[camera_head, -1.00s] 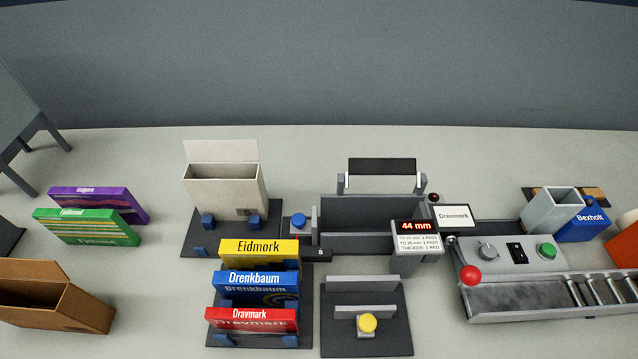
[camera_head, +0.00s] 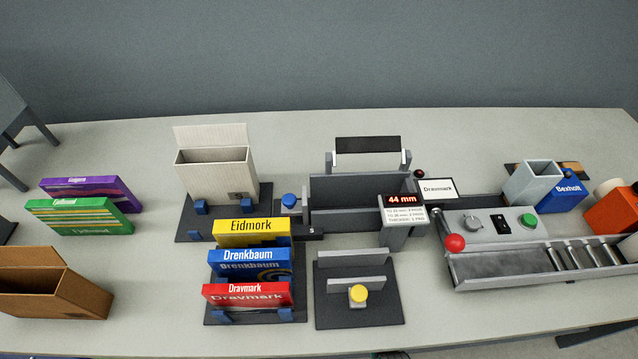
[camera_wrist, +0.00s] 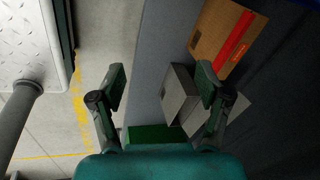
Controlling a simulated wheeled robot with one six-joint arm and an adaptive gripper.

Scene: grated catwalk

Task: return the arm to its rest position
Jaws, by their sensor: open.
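My gripper (camera_wrist: 162,85) shows in the wrist view with its two dark green fingers spread apart and nothing between them. Past the fingers are the floor with a yellow line, a grey strip, and several boxes. The arm and gripper do not show in the head view, so where the gripper is relative to the bench (camera_head: 130,335) cannot be told there.
On the bench stand yellow, blue and red boxes (camera_head: 248,294) in a rack, a cream open box (camera_head: 215,178), a grey station reading 44 mm (camera_head: 402,212), and a roller conveyor (camera_head: 500,272). Purple and green boxes (camera_head: 80,217) and a brown open box (camera_head: 50,295) are at left.

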